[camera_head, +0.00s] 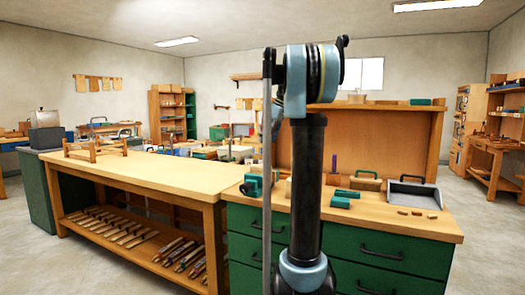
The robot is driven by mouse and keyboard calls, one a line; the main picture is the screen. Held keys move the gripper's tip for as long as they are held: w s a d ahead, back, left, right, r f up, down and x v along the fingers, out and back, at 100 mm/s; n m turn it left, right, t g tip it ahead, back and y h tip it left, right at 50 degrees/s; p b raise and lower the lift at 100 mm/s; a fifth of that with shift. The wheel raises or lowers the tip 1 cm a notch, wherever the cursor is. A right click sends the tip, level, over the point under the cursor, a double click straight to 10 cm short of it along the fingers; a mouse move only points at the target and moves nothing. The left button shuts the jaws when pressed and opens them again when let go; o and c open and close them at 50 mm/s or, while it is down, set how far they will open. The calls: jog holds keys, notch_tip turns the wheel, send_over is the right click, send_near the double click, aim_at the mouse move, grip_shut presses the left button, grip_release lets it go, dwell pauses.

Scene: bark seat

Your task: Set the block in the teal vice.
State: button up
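A teal vice-like object (252,185) stands at the left end of the green-drawer bench. Another teal piece (342,199) lies on the same bench just right of my arm. I cannot tell for certain which of them is the vice. Several small wooden pieces lie on this bench, among them a tan block-like piece with a dark handle (366,182). Which one is the block is not clear at this size. My arm stands upright in front of the bench and hides part of its top. My gripper is not visible.
The green-drawer bench (385,262) has a wooden back panel. A grey tray (414,194) stands at its right, with small wooden pieces before it. A long wooden workbench (150,171) adjoins on the left, mostly bare on top. Open floor shows at lower left and right.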

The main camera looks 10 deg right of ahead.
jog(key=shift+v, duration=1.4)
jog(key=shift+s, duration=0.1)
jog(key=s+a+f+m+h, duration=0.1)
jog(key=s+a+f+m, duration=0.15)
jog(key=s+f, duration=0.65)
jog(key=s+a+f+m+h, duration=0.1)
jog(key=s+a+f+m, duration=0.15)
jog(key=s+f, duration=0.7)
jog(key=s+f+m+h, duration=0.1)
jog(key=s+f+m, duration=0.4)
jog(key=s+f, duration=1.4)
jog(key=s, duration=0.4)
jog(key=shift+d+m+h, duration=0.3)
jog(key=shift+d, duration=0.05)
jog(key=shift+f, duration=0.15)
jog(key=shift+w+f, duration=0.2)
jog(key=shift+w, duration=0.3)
